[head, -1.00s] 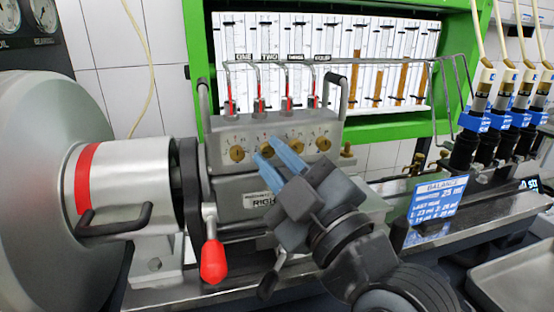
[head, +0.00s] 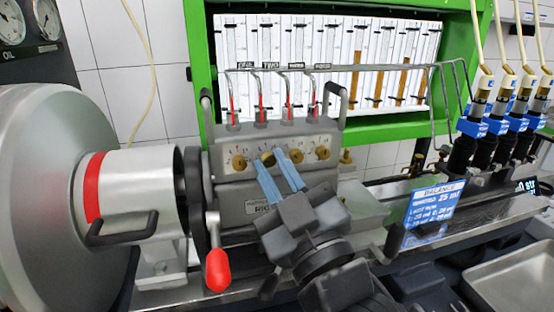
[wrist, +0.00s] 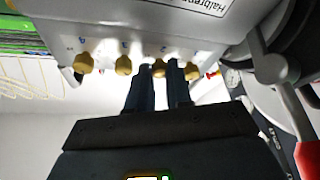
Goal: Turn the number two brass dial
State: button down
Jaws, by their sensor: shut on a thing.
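The number two brass dial (head: 267,158) is second from the left in the row on the grey pump's front face in the head view. It also shows in the wrist view (wrist: 158,68), where the row appears reversed. My gripper (head: 270,160) has its blue fingers on either side of this dial and is shut on it. The fingertips also show in the wrist view (wrist: 160,72), one on each side of the knob. They partly hide the dial, and how far it is turned cannot be told.
Brass dial one (head: 238,162) and brass dial three (head: 296,156) sit close on either side. A red-tipped lever (head: 217,268) stands left of my gripper. A blue balance sign (head: 436,205) and a metal tray (head: 510,275) are to the right.

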jog(key=shift+m+t+h, duration=0.3)
jog(key=shift+m, duration=0.4)
jog(key=m+b, duration=0.1)
jog(key=m+h+b, duration=0.1)
jog(key=shift+a+f+t+b, duration=0.1)
jog(key=shift+f+t+b, duration=0.2)
jog(key=shift+f+b, duration=0.05)
jog(key=m+h+b, duration=0.1)
jog(key=m+b, duration=0.1)
jog(key=b, duration=0.1)
jog(key=shift+m+b, duration=0.3)
jog(key=shift+b, duration=0.15)
jog(key=shift+a+r+m+t+h+b, duration=0.1)
jog(key=shift+r+m+t+h+b, duration=0.3)
jog(key=shift+b, duration=0.3)
jog(key=shift+f, duration=0.15)
jog(key=c, duration=1.3)
grip_release()
